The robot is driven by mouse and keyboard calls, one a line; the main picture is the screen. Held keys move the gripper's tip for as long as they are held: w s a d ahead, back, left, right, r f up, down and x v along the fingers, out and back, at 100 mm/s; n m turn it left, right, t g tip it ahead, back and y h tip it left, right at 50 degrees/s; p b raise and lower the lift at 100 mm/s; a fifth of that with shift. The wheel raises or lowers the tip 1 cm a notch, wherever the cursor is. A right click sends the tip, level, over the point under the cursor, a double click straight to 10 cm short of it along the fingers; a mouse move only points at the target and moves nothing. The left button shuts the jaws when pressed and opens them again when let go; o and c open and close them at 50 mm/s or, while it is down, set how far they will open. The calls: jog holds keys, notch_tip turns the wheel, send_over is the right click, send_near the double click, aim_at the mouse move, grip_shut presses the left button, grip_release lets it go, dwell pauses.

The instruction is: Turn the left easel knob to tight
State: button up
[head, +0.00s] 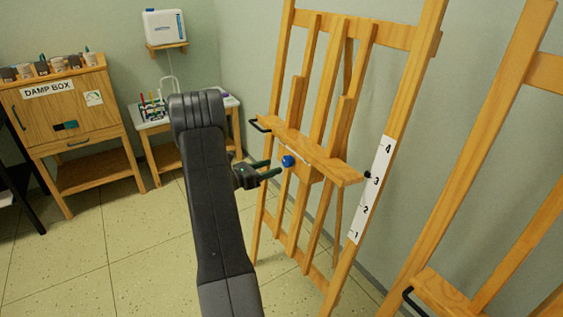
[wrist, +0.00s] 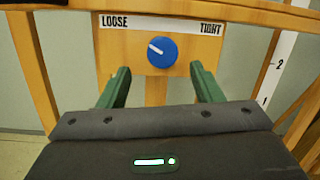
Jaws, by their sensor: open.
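The left easel (head: 309,116) stands at the middle right in the head view. Its blue round knob (head: 288,161) sits on a wooden plate below the shelf. In the wrist view the knob (wrist: 162,51) has a white pointer aimed up and left, toward the LOOSE label (wrist: 115,22). The TIGHT label (wrist: 210,29) is at the right of the plate. My gripper (head: 272,169) is open in front of the knob. In the wrist view the green fingers of my gripper (wrist: 160,78) are spread to the left and right below the knob, apart from it.
A white scale strip (head: 371,190) with numbers runs along the easel's right post. A second easel (head: 492,150) stands at the right. A damp box (head: 62,110) and a small side table (head: 160,124) stand at the left. The floor (head: 120,255) at the left front is clear.

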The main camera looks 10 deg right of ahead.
aim_at(284, 163)
jog(key=shift+x, duration=2.8)
jog(key=shift+s, duration=0.1)
jog(key=c, duration=1)
